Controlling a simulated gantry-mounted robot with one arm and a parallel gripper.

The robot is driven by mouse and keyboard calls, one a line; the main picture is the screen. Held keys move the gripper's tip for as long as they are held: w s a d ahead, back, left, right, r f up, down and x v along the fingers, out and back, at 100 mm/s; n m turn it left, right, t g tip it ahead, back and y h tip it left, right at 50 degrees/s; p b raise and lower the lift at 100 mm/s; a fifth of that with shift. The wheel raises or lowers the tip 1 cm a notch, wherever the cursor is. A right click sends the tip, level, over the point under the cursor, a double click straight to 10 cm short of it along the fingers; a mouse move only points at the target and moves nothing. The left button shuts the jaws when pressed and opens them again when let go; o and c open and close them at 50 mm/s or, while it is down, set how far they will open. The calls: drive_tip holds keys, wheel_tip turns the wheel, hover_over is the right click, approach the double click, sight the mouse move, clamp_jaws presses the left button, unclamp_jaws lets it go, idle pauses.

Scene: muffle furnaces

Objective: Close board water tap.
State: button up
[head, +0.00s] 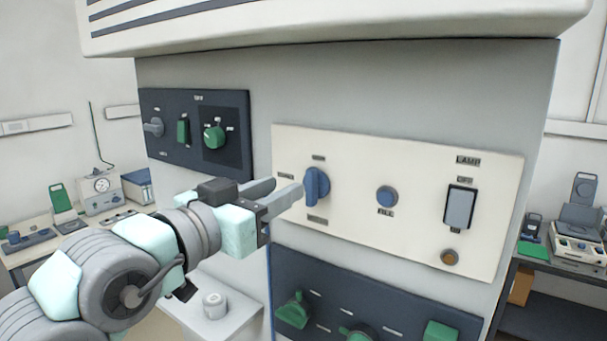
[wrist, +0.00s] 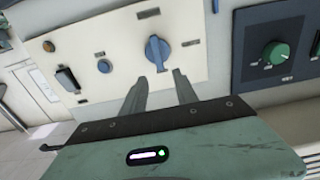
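A blue rotary knob (head: 316,187) sits at the left of a cream board (head: 360,224) with small labels around it, too small to read. I take it for the water tap. Its grip bar stands near vertical in the head view; it also shows in the wrist view (wrist: 157,53). My gripper (head: 285,192) points at the knob from the left. In the wrist view my gripper (wrist: 161,83) is open, its two fingers apart with nothing between them. The knob lies just beyond the fingertips, roughly in line with the gap. Contact cannot be told.
The board also holds a round blue button (head: 387,196), a lamp rocker switch (head: 459,207) and an amber light (head: 450,257). A dark panel (head: 225,130) with a green knob is at upper left. Another dark panel (head: 390,318) with green knobs lies below. A white overhang (head: 330,22) juts above.

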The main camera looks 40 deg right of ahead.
sight(308, 175)
drive_tip(key=p+x, duration=0.1)
drive_tip(key=x, duration=0.6)
drive_tip(key=shift+d+r, duration=0.1)
drive_tip(key=shift+c, duration=0.4)
clamp_jaws()
